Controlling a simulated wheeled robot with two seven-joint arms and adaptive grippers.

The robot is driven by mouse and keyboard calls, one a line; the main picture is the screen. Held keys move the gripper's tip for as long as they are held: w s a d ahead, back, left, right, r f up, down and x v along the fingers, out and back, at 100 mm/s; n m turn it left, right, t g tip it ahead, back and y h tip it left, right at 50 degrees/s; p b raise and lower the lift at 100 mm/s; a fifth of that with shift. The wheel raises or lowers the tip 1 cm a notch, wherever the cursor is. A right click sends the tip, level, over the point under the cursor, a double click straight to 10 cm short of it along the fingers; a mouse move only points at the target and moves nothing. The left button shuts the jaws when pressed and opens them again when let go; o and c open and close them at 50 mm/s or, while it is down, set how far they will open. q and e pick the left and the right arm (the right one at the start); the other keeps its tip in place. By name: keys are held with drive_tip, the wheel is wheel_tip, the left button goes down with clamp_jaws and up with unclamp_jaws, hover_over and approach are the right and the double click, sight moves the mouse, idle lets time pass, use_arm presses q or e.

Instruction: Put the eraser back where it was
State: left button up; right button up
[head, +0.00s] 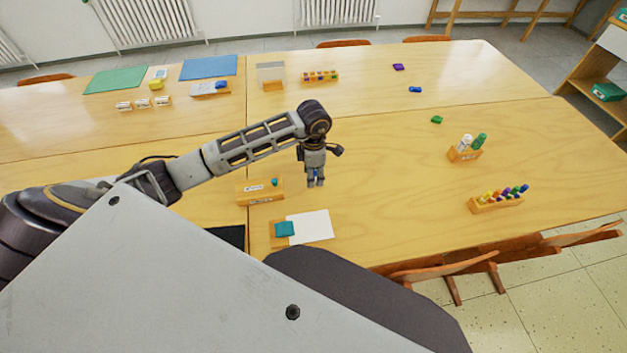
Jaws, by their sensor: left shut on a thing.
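My left gripper (316,184) points down above the middle of the near table, right of a wooden box. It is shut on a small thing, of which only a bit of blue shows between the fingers. The fingers hide most of it, so I cannot tell for sure that it is the eraser. Small loose blocks lie apart on the table: a purple one (398,67), a blue one (415,89) and a green one (437,119). I cannot tell if these are erasers. My right gripper is out of view.
A labelled wooden box (260,197) with a teal piece stands left of the gripper. A wooden tray (279,241) with a teal block sits beside white paper (312,226). Marker racks (497,203) (465,155) stand at right. The table's middle right is clear.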

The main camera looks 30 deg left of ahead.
use_arm(q)
drive_tip(key=shift+f, duration=1.85)
drive_tip(key=shift+f, duration=0.1)
drive_tip(key=o, duration=0.9)
wheel_tip(320, 180, up, 12)
drive_tip(key=shift+r, duration=0.1)
